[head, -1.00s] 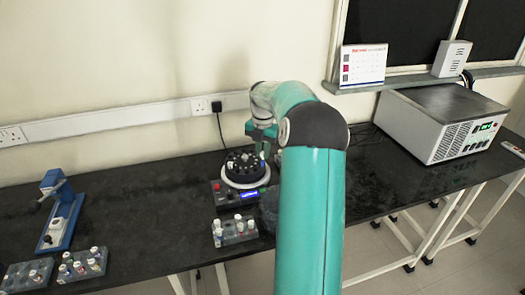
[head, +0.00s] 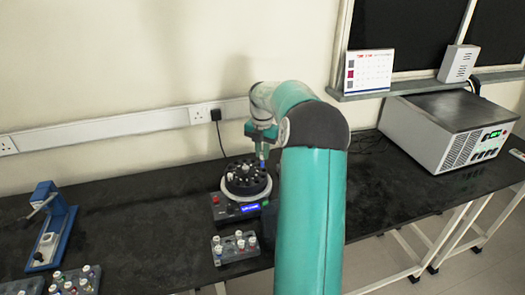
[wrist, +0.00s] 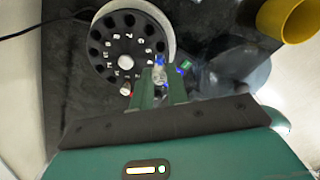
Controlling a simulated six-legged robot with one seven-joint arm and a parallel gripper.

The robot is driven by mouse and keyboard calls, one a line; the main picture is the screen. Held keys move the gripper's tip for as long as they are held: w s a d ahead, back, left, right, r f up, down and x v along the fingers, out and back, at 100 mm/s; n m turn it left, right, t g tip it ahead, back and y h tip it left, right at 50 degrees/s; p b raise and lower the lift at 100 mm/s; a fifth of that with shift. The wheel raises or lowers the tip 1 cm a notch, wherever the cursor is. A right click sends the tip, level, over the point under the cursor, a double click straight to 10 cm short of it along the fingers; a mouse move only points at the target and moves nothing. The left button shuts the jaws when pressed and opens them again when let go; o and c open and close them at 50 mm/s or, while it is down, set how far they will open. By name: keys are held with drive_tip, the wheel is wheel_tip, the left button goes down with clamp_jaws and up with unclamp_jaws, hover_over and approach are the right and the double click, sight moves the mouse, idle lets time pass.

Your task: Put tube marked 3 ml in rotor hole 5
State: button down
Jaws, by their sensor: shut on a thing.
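My gripper (head: 262,147) is over the right side of the black centrifuge rotor (head: 246,178). In the wrist view my gripper (wrist: 160,88) is shut on a small clear tube (wrist: 159,70) with blue on it. The tube is at the rotor's near edge in that view; I cannot tell whether its lower end is in a hole. Its volume mark is not readable. The wrist view shows the rotor (wrist: 126,33) with a ring of dark holes, white number labels and a pale centre knob. The labels are too small to read surely.
A rack of capped tubes (head: 236,249) stands in front of the centrifuge. Another rack (head: 75,280) is at the lower left, near a blue stand (head: 55,222). A grey box device (head: 447,128) is at the right. A yellow cylinder (wrist: 287,18) shows in the wrist view.

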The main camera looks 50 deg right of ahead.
sight(263, 167)
drive_tip(key=shift+f, duration=2)
drive_tip(key=shift+f, duration=0.7)
idle(0.5)
drive_tip(key=shift+f, duration=0.7)
drive_tip(key=shift+f, duration=0.5)
drive_tip(key=c, duration=1)
unclamp_jaws()
drive_tip(key=shift+o, duration=0.2)
drive_tip(key=shift+r, duration=3)
